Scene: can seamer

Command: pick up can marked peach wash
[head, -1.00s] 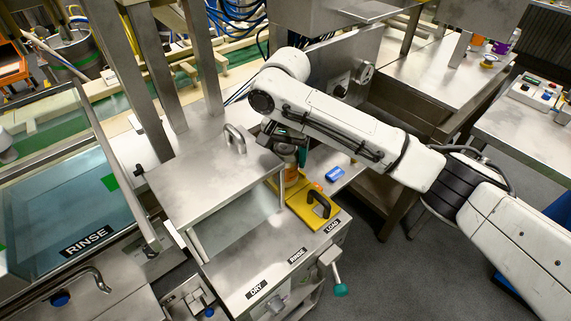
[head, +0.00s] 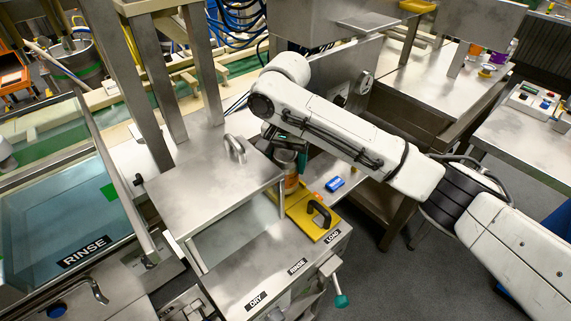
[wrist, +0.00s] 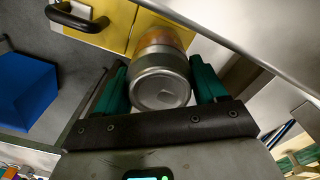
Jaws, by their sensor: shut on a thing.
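The can (wrist: 160,78) shows in the wrist view with its silver end toward the camera and an orange band around its far side. My gripper (wrist: 163,85) has a green-padded finger on each side of it and is shut on it. In the head view the can (head: 291,184) is a small orange and silver shape below my gripper (head: 287,158), partly hidden by the fingers, beside the steel hood. Its marking cannot be read in either view.
A yellow plate with a black handle (head: 318,214) lies right by the can, near the LOAD label. A blue block (head: 334,184) lies on the shelf to the right. The steel hood (head: 205,185) with posts stands close on the left.

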